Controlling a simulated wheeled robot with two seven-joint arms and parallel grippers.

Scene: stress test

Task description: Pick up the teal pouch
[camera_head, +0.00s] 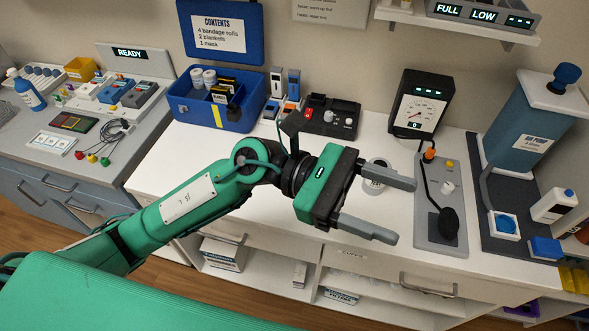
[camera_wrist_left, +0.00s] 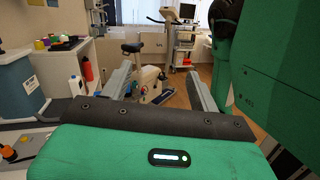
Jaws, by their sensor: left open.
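I cannot make out a teal pouch in either view. My left gripper (camera_head: 402,211) is open and empty above the white counter (camera_head: 330,165), its two grey fingers pointing right toward the gauge unit's base. In the left wrist view the open fingers (camera_wrist_left: 163,85) frame the room beyond, with nothing between them. My right gripper is not in view. Part of the counter is hidden behind my left arm and gripper.
An open blue first-aid box (camera_head: 190,112) stands at the counter's back left. A control box (camera_head: 332,118), a gauge unit (camera_head: 418,100) and a blue air pump tank (camera_head: 530,125) stand rightward. A white roll (camera_head: 376,172) lies near the gripper. Shelves (camera_head: 265,270) are below.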

